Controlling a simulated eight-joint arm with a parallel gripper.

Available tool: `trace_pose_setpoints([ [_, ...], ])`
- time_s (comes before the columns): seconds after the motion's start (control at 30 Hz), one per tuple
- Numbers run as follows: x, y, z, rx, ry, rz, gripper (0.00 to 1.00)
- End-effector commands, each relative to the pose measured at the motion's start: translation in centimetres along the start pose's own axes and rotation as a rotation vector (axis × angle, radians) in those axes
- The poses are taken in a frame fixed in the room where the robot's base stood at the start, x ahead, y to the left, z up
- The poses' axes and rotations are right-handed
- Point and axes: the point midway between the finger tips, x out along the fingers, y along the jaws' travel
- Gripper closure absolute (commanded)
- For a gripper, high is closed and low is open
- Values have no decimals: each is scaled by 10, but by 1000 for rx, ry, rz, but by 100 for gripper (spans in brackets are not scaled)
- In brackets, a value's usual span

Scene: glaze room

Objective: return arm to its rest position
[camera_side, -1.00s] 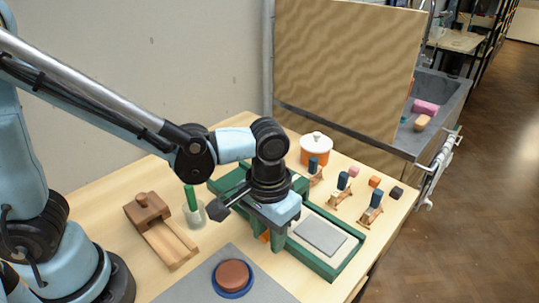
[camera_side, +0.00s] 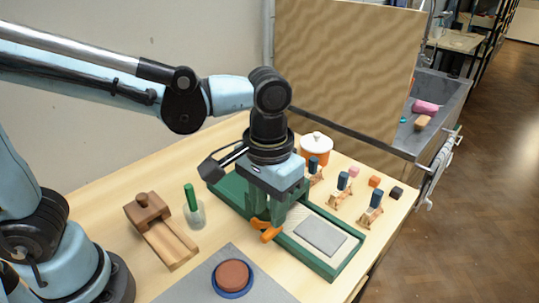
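My gripper (camera_side: 267,230) hangs pointing down, its orange fingertips low in the picture over the left part of a green-framed tray (camera_side: 318,265). The fingertips look close together, but from this side I cannot tell whether they are open or shut. I see no object between them. The gripper body hides part of the tray behind it. A grey slab (camera_side: 320,236) lies in the right part of the tray, apart from the fingertips.
Left of the tray stand a wooden block tool (camera_side: 165,235) and a clear cup (camera_side: 194,216) with a green stick. A reddish disc on a blue dish (camera_side: 232,278) is in front. An orange lidded pot (camera_side: 317,150) and several small stamps (camera_side: 370,208) stand behind; a tan panel (camera_side: 345,70) rises beyond.

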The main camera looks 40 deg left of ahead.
Motion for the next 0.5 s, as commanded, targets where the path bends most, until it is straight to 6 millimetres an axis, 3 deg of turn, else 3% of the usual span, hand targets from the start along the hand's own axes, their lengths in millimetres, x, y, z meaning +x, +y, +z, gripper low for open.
trace_pose_setpoints([
  [0.27, -1, -6, -1, -3, 16, 9, 66],
  [0.37, -4, -23, -4, -7, 65, 32, 66],
  [0.5, -10, -61, -7, -12, 192, 69, 66],
])
